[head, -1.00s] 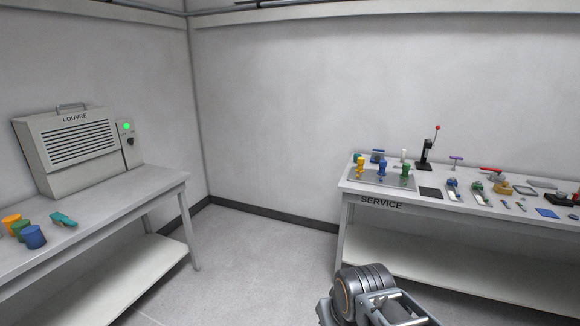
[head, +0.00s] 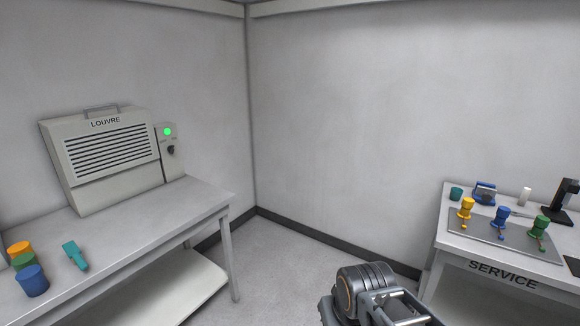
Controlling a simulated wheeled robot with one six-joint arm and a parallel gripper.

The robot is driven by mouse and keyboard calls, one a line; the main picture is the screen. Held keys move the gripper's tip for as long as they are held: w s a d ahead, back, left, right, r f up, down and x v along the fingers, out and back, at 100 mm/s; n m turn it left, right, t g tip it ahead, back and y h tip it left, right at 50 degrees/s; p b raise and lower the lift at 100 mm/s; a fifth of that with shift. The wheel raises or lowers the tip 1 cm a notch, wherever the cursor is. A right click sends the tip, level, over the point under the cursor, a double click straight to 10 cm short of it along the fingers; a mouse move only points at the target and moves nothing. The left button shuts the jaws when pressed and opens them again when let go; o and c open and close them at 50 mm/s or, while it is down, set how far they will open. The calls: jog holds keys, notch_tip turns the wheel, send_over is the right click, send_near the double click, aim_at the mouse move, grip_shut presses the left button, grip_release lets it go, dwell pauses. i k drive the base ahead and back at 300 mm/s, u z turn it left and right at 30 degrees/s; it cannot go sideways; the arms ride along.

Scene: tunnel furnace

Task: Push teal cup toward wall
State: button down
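A small teal cup (head: 456,194) stands upright at the back left corner of the SERVICE table (head: 468,251), near the wall. It is left of a blue device and behind the yellow valve-like piece. My arm shows at the bottom of the head view, right of centre, well below and left of the cup. The fingertips of my gripper cannot be made out, so its opening is unclear.
The SERVICE table also bears a blue clamp-like device (head: 484,193), yellow (head: 466,210), blue (head: 501,217) and green (head: 539,228) pieces on a plate. The left table holds a LOUVRE box (head: 105,160), a teal tool (head: 75,255) and coloured cylinders (head: 32,280). Floor between tables is clear.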

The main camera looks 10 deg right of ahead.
aim_at(456, 193)
jog(key=z, duration=0.1)
jog(key=i, duration=2.7)
jog(key=z, duration=1.05)
jog(key=i, duration=1.1)
jog(key=z, duration=1.85)
jog(key=i, duration=0.7)
jog(key=z, duration=0.45)
